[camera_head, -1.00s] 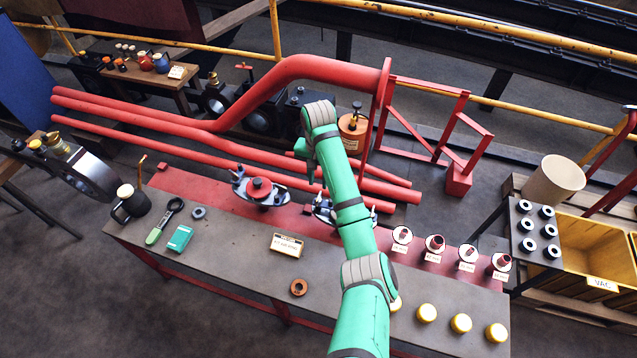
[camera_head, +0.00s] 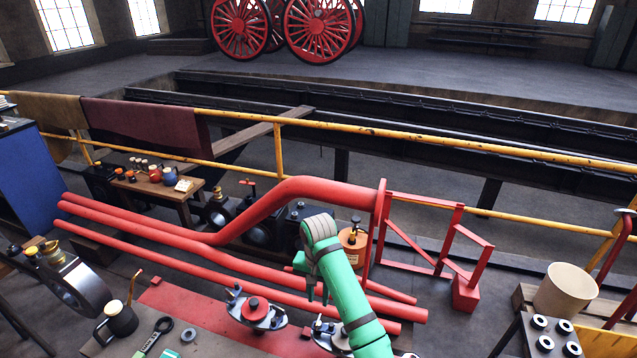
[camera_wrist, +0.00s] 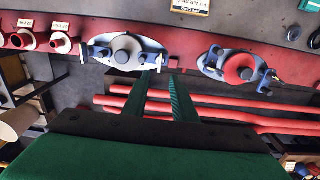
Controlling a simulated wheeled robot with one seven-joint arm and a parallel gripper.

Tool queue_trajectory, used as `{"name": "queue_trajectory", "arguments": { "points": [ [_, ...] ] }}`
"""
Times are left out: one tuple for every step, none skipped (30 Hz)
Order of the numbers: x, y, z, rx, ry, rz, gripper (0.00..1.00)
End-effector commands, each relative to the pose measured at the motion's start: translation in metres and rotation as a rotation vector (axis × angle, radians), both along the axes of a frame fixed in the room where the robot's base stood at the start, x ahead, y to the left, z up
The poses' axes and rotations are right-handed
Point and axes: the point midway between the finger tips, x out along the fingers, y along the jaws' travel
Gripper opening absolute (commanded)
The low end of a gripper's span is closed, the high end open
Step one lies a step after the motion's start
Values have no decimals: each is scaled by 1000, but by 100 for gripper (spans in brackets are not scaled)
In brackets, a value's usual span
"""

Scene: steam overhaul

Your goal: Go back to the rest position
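My gripper (camera_head: 318,298) hangs at the end of my green arm, above the red pipes and the back edge of the workbench. In the wrist view its two green fingers (camera_wrist: 162,78) stand apart, with nothing between them. A clamp fitting with a grey centre (camera_wrist: 122,50) sits on the bench just beyond the fingertips in that view, apart from them as far as I can tell. A similar fitting with a red centre (camera_head: 255,310) stands to its left in the head view. My arm partly hides the grey-centred one there.
Long red pipes (camera_head: 150,228) run behind the bench (camera_head: 205,345). A red frame (camera_head: 430,235) and an orange container (camera_head: 352,245) stand near my arm. A yellow railing (camera_head: 400,131) crosses behind. A beige bucket (camera_head: 566,290) is at right. The bench front is out of the head view.

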Motion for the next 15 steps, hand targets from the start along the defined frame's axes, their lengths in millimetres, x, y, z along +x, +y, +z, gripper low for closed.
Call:
{"name": "queue_trajectory", "arguments": {
  "points": [
    [-1, 3, -3, 7, -2, 4, 25],
    [-1, 6, -6, 14, -7, 7, 25],
    [-2, 12, -10, 27, -14, 13, 25],
    [-3, 18, -15, 40, -21, 19, 25],
    [-4, 25, -21, 57, -32, 25, 25],
    [-6, 36, -30, 82, -49, 36, 25],
    [-8, 45, -37, 104, -64, 44, 25],
    [-10, 55, -44, 128, -81, 53, 25],
    [-13, 69, -54, 160, -106, 63, 25],
    [-15, 78, -61, 184, -125, 70, 25],
    [-18, 88, -67, 208, -144, 76, 25],
    [-21, 100, -75, 238, -169, 82, 25],
    [-24, 109, -81, 258, -189, 86, 25],
    [-27, 117, -86, 279, -208, 90, 25],
    [-30, 127, -92, 304, -232, 92, 25]
  ]
}}
